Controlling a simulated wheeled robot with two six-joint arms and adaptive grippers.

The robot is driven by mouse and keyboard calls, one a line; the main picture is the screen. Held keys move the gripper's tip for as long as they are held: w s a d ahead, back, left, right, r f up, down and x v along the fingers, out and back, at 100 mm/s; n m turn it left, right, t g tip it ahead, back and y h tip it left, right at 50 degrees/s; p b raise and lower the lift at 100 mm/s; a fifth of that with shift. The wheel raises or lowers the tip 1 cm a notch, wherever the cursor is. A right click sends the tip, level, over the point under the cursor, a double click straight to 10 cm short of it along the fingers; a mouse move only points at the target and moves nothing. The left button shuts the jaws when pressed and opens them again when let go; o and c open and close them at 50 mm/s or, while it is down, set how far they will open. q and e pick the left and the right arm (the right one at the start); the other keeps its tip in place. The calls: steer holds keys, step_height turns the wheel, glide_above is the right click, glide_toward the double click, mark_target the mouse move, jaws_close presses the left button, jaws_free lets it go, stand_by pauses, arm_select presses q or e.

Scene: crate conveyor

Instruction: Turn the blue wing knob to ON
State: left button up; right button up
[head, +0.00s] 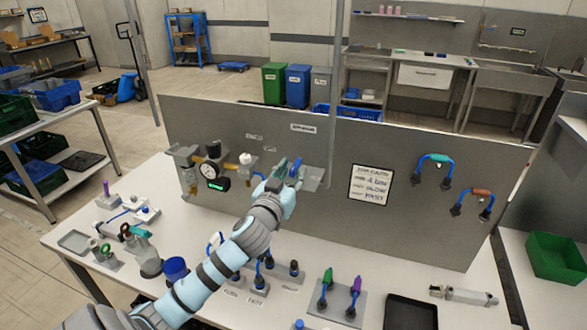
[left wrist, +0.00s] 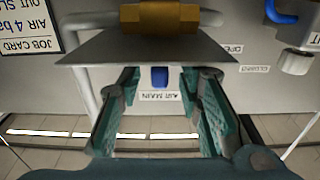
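My left gripper (head: 287,168) is at the upright grey panel (head: 235,127), below the AIR MAIN label. In the left wrist view my left gripper (left wrist: 162,108) is open, its two teal fingers spread. A small blue piece (left wrist: 159,77), apparently the blue wing knob, shows between and beyond the fingers, apart from both. My right gripper is not in view.
A pressure gauge (head: 213,149) and brass pipe are left of my gripper. A job card (head: 370,184) and two blue hoses with handles are to the right. Several fittings and a black tray (head: 410,312) stand on the white table (head: 205,205). A vertical pole (head: 334,95) is close by.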

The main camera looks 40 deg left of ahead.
arm_select(q)
steer(key=shift+w+a, duration=0.1)
steer(key=shift+w, duration=0.4)
steer(key=shift+c, duration=0.5)
steer(key=shift+a, duration=0.1)
jaws_close()
